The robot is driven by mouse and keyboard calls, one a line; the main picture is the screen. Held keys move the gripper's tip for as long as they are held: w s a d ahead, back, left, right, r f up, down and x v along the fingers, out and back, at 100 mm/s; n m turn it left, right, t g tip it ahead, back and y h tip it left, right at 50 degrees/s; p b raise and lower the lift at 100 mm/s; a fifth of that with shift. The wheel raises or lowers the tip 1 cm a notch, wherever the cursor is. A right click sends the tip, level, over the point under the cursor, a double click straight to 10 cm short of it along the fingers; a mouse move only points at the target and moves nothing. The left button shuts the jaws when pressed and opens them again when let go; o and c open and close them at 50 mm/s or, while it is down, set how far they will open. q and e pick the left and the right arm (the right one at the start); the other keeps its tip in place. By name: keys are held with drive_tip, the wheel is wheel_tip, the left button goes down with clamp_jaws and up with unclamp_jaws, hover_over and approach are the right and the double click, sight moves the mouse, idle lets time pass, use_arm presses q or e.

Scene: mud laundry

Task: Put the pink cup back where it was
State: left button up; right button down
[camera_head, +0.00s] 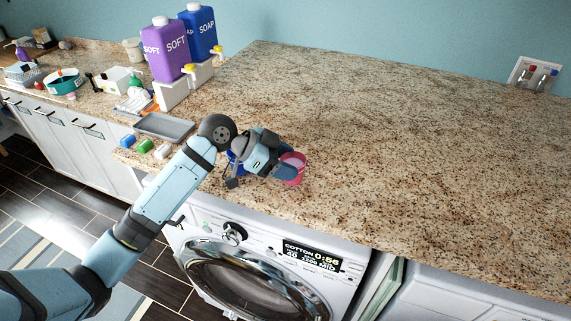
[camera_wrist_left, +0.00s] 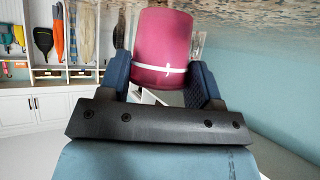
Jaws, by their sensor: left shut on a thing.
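The pink cup (camera_head: 294,160) is at the front part of the granite counter, near the edge above the washing machine. In the left wrist view the pink cup (camera_wrist_left: 160,35) shows a thin white band and sits between the two blue fingers. My left gripper (camera_head: 284,172) is shut on it, with a finger on each side (camera_wrist_left: 162,78). I cannot tell whether the cup touches the counter. My right gripper is not in view.
A blue object (camera_head: 236,164), mostly hidden, stands behind my left wrist. A grey tray (camera_head: 164,127), several small coloured items, and the purple SOFT (camera_head: 166,52) and blue SOAP (camera_head: 201,33) containers are to the left. The counter to the right (camera_head: 400,150) is clear.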

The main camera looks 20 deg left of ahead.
use_arm(q)
drive_tip(key=shift+f, duration=0.75)
drive_tip(key=shift+f, duration=0.2)
drive_tip(key=o, duration=0.9)
